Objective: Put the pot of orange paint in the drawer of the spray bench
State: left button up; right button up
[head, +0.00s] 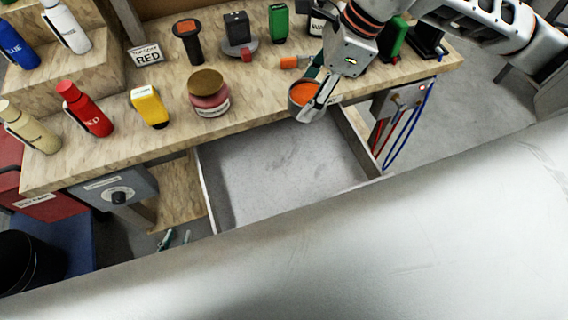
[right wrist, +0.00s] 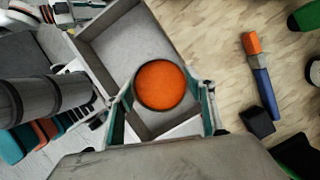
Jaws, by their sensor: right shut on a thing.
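The pot of orange paint (head: 303,92) is open-topped, with bright orange paint showing. My right gripper (head: 318,96) is shut on the pot and holds it roughly upright at the bench's front edge, by the back of the drawer. The right wrist view shows the pot (right wrist: 161,85) between the two fingers, overlapping the drawer (right wrist: 125,42). The drawer (head: 285,175) of the spray bench (head: 255,115) is pulled open, and its visible floor is empty. Its front is partly hidden. My left gripper (head: 175,240) is low, left of the drawer, its fingertips apart and empty.
An orange-tipped blue tool (right wrist: 259,75) lies behind the pot. A control box (head: 404,97) with red and blue hoses is right of the drawer.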

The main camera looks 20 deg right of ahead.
notch_tip(320, 180, down, 20)
jog(key=shift+b, duration=0.65)
jog(key=o, duration=1.7)
jog(key=shift+d+f, duration=0.1)
jog(key=shift+f, duration=0.05)
jog(key=shift+c, duration=0.2)
jog(key=v, duration=1.2)
jog(key=shift+s, duration=0.1)
